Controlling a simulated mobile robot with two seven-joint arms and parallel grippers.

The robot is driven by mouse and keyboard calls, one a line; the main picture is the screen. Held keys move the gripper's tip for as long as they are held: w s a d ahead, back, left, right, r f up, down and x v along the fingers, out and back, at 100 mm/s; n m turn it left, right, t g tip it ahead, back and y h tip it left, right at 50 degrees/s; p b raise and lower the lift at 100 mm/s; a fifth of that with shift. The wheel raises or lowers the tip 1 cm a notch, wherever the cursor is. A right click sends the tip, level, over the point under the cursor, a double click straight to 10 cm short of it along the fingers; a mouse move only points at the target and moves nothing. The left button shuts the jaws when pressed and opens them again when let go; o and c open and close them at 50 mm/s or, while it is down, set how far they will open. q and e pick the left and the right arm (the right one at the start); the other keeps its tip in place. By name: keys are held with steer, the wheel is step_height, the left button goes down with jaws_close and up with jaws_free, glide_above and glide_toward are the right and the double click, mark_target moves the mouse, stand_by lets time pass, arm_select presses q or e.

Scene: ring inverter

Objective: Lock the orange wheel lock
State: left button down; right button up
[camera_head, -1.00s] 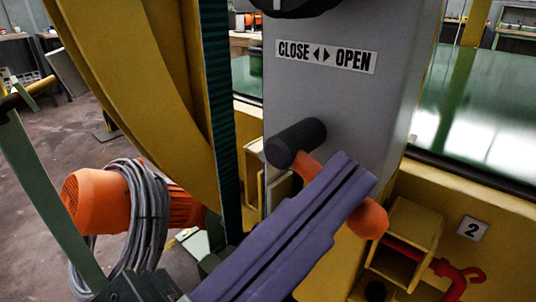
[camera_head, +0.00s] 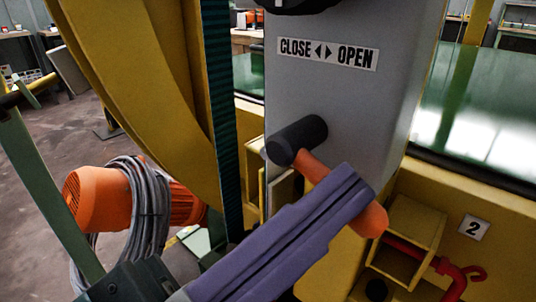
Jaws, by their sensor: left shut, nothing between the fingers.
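The orange wheel lock is a lever (camera_head: 313,168) on a dark cylindrical hub (camera_head: 297,140), which sticks out of the grey panel. The lever slants down to the right and ends in a rounded orange tip. My left gripper (camera_head: 355,186) has long purple fingers, shut with nothing between them. They come up from the lower left and cross in front of the lever, hiding its middle. I cannot tell whether they touch it. My right gripper is out of view.
A CLOSE/OPEN label (camera_head: 328,53) is on the grey panel (camera_head: 360,110) above the hub. A yellow box bracket (camera_head: 418,222) and a red pipe (camera_head: 458,282) are at lower right. An orange motor (camera_head: 100,198) with a coiled grey hose (camera_head: 150,215) is at left.

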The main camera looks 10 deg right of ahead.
arm_select(q)
steer(key=shift+m+g, duration=0.3)
steer(key=shift+w+a+f+m+g+y+p, duration=0.4)
steer(key=shift+m+g+y+p, duration=0.4)
steer(key=shift+m, duration=1.45)
steer(key=shift+w+a+f+m+g+y+p, duration=0.4)
steer(key=shift+m+g, duration=0.6)
steer(key=shift+m, duration=1.2)
steer(key=shift+w+a+f+m+g+y+p, duration=0.2)
steer(key=shift+w+f+m+g+y+p, duration=0.55)
steer(key=shift+m, duration=1.5)
steer(key=shift+s+r+g, duration=0.1)
steer(key=shift+s+g, duration=0.15)
